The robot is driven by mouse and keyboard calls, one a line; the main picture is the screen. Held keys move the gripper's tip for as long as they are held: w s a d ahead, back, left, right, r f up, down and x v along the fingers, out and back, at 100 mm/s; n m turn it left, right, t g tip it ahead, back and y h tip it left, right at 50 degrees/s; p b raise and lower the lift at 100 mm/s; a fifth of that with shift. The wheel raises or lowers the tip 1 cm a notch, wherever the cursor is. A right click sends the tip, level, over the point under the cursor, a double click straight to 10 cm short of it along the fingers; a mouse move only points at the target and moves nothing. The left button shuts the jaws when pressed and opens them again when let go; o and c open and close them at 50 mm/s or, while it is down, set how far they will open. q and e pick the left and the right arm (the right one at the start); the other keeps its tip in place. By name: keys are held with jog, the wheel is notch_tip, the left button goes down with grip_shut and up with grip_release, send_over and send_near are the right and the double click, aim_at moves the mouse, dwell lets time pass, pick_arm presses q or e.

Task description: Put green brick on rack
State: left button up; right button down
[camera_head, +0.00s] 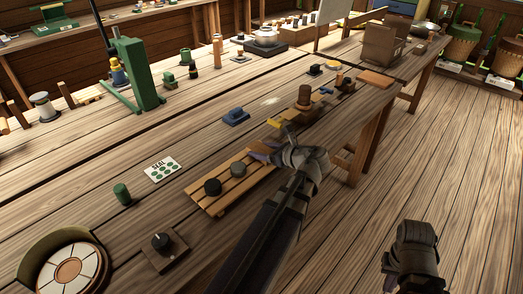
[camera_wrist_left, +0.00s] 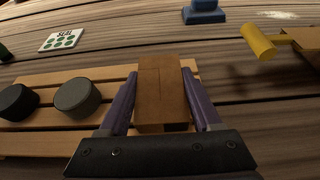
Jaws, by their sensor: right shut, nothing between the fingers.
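A brown brick (camera_wrist_left: 162,88) lies between the purple fingers of my left gripper (camera_wrist_left: 162,100), with a finger close against each side. It is over the right end of the slatted wooden rack (camera_wrist_left: 112,73); whether it rests on the slats I cannot tell. In the head view my left gripper (camera_head: 268,151) is at the right end of the rack (camera_head: 205,202), and the brick there is mostly hidden. No brick of green colour shows clearly. My right gripper (camera_head: 412,238) is low at the right, away from the table, shut and empty.
Two dark round pucks (camera_head: 213,187) (camera_head: 239,170) sit on the rack's left part. A SEAL card (camera_head: 162,169), a green cylinder (camera_head: 122,194), a knob box (camera_head: 163,245) and a blue block (camera_head: 236,117) are nearby. A yellow-ended tool (camera_wrist_left: 258,42) lies right of the rack.

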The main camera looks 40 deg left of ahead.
pick_arm(q)
jog(key=o, duration=0.5)
jog(key=shift+c, duration=0.2)
jog(key=p+v, duration=0.2)
jog(key=v, duration=0.5)
jog(key=shift+a+r+p, duration=0.1)
jog(key=shift+p, duration=0.3)
jog(key=shift+d+r, duration=0.1)
jog(key=shift+d, duration=0.4)
